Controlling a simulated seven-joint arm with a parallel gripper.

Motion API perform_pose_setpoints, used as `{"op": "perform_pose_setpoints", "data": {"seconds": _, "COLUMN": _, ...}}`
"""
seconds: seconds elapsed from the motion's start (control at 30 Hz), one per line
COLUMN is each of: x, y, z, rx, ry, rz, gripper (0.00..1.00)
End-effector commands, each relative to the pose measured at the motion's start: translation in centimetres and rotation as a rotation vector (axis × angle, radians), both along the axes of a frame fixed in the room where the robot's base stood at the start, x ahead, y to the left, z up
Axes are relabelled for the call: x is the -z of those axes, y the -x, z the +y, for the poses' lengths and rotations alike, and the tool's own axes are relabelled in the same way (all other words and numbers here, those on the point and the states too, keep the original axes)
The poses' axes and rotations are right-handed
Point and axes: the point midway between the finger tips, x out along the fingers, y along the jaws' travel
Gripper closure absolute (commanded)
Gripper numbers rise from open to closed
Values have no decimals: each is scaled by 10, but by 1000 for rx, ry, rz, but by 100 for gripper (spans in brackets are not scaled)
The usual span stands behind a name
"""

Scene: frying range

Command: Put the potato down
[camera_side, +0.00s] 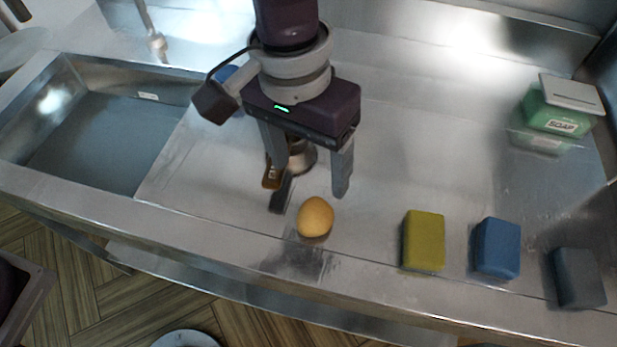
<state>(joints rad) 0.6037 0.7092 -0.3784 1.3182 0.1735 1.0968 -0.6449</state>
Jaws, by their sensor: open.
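The potato (316,217) is a yellow-brown rounded lump resting on the steel counter near its front edge. My gripper (308,197) is open, with its two grey fingers pointing down just behind and above the potato in the picture. The fingers are apart and nothing shows between them in their grip. The exact height of the fingertips over the counter is hard to tell.
A sink basin (100,140) lies at the left. A yellow-green sponge (424,241), a blue sponge (496,248) and a grey sponge (579,278) sit to the right. A green soap box (558,118) stands at the back right. A brown-handled item (272,176) is partly hidden behind my gripper.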

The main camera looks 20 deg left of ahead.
Motion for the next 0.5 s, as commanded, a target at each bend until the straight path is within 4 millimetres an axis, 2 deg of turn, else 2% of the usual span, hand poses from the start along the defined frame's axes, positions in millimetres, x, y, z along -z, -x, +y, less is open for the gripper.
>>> {"op": "perform_pose_setpoints", "data": {"seconds": 0.33, "x": -8, "y": -1, "z": 5, "rx": -2, "ry": 0, "rz": -6, "gripper": 29}}
{"op": "perform_pose_setpoints", "data": {"seconds": 0.37, "x": -13, "y": -4, "z": 10, "rx": -4, "ry": 0, "rz": -16, "gripper": 29}}
{"op": "perform_pose_setpoints", "data": {"seconds": 0.43, "x": -35, "y": -11, "z": 37, "rx": -15, "ry": -1, "rz": -62, "gripper": 29}}
{"op": "perform_pose_setpoints", "data": {"seconds": 0.47, "x": -48, "y": -14, "z": 55, "rx": -23, "ry": -3, "rz": -87, "gripper": 29}}
{"op": "perform_pose_setpoints", "data": {"seconds": 0.5, "x": -66, "y": -16, "z": 84, "rx": -37, "ry": -8, "rz": -128, "gripper": 29}}
